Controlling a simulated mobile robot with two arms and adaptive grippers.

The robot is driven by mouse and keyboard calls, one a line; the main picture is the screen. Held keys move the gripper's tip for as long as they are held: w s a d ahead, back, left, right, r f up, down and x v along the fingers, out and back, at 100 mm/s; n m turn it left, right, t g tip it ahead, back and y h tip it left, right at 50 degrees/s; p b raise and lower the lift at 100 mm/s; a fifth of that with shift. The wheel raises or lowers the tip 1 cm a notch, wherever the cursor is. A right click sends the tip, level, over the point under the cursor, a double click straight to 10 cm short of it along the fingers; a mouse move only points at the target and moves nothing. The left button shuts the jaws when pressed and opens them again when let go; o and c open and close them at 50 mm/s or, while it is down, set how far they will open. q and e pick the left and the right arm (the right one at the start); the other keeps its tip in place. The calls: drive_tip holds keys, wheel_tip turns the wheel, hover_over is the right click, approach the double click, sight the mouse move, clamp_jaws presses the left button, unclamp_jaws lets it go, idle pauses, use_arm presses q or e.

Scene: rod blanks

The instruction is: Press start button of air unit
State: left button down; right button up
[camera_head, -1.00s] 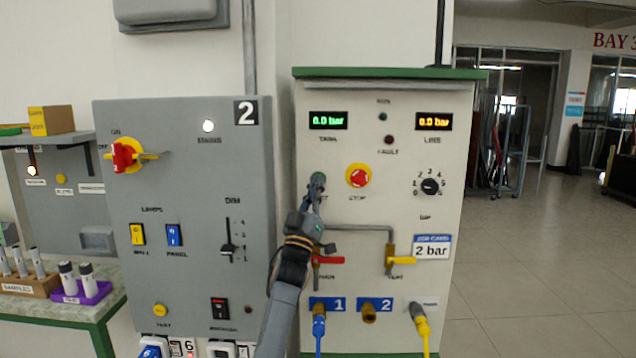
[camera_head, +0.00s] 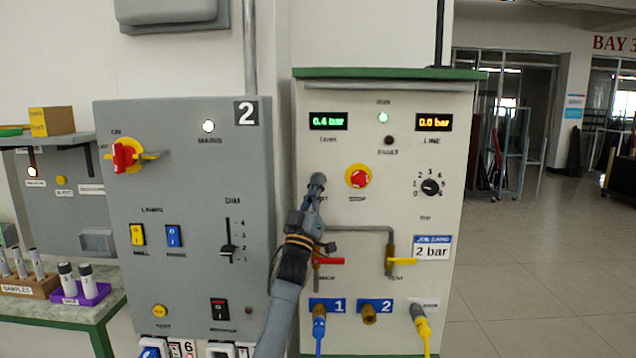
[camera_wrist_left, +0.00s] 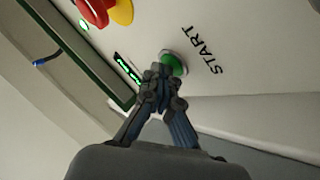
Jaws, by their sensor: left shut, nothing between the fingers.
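The air unit (camera_head: 430,270) is a pale cabinet with a green top edge. Its TANK display (camera_head: 328,121) reads 0.4 bar in green and its LINE display (camera_head: 434,122) reads 0.0 bar. The green run lamp (camera_head: 383,118) is lit; the fault lamp (camera_head: 389,140) is dark. My left gripper (camera_head: 317,181) is shut and empty, its tips in front of the start button, which they hide in the head view. In the left wrist view the green start button (camera_wrist_left: 174,64) shows beside the START label, and the closed fingertips (camera_wrist_left: 160,72) are at it; whether they touch is unclear.
The red stop button (camera_head: 358,177) on its yellow ring is right of the gripper. Below are a pipe, a red valve handle (camera_head: 329,261) and a yellow one (camera_head: 402,261). A grey electrical panel (camera_head: 185,275) stands left. A job card (camera_head: 432,248) reads 2 bar.

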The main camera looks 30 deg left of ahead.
use_arm(q)
drive_tip(key=shift+s+d, duration=0.15)
drive_tip(key=shift+s+d+p, duration=0.25)
drive_tip(key=shift+s+p, duration=0.25)
drive_tip(key=shift+d, duration=0.1)
drive_tip(key=s+p, duration=0.1)
drive_tip(key=s+d, duration=0.1)
drive_tip(key=s, duration=0.1)
drive_tip(key=s+d+p, duration=0.1)
drive_tip(key=shift+s+d+p, duration=0.15)
drive_tip(key=shift+d+p, duration=0.1)
drive_tip(key=shift+p, duration=0.1)
drive_tip(key=shift+f, duration=0.15)
idle(0.8)
